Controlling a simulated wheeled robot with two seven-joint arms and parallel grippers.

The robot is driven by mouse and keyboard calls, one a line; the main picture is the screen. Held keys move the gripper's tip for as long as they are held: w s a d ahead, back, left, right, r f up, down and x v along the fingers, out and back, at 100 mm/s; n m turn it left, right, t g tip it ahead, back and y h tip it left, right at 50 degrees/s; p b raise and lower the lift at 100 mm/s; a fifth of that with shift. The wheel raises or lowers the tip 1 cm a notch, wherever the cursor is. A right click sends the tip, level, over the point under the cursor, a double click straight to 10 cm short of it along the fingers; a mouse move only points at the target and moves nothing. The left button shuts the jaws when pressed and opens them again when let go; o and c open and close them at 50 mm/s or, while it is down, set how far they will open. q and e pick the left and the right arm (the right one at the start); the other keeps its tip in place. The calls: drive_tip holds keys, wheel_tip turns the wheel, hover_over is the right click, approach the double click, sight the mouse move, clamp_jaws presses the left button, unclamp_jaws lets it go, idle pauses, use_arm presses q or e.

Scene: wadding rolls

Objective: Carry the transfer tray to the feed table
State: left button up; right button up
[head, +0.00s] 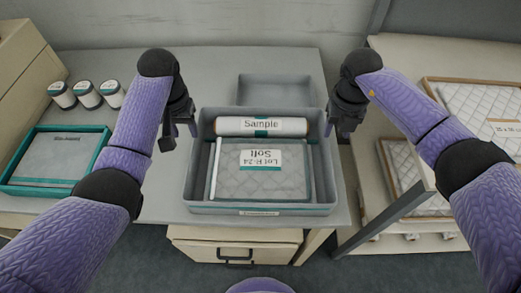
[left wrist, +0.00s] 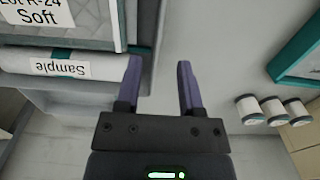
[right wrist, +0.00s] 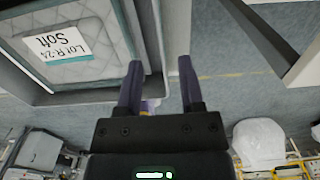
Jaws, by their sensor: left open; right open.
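The grey transfer tray (head: 262,210) stands on the grey table in the middle of the head view. In it lie a white roll labelled "Sample" (head: 262,126) and a quilted grey pad labelled "Lot R-24 Soft" (head: 262,182). My left gripper (head: 180,140) is open and empty beside the tray's left side. In the left wrist view its fingers (left wrist: 160,85) point down near the tray's edge. My right gripper (head: 338,125) is open at the tray's right side. In the right wrist view its fingers (right wrist: 160,85) are close to the tray's wall (right wrist: 130,60); contact cannot be told.
A teal-rimmed tray (head: 97,160) and several small white rolls (head: 87,96) stand at the left. An empty grey bin (head: 275,90) is behind the transfer tray. A shelf rack (head: 425,60) with quilted pads (head: 410,165) stands at the right, across a gap.

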sight(192, 149)
use_arm(q)
drive_tip(key=shift+s, duration=0.1)
use_arm(e)
drive_tip(key=shift+s, duration=0.1)
use_arm(q)
wheel_tip(192, 149, down, 10)
drive_tip(key=shift+f, duration=0.1)
use_arm(e)
wheel_tip(192, 149, down, 10)
use_arm(q)
clamp_jaws()
use_arm(e)
clamp_jaws()
idle(0.9)
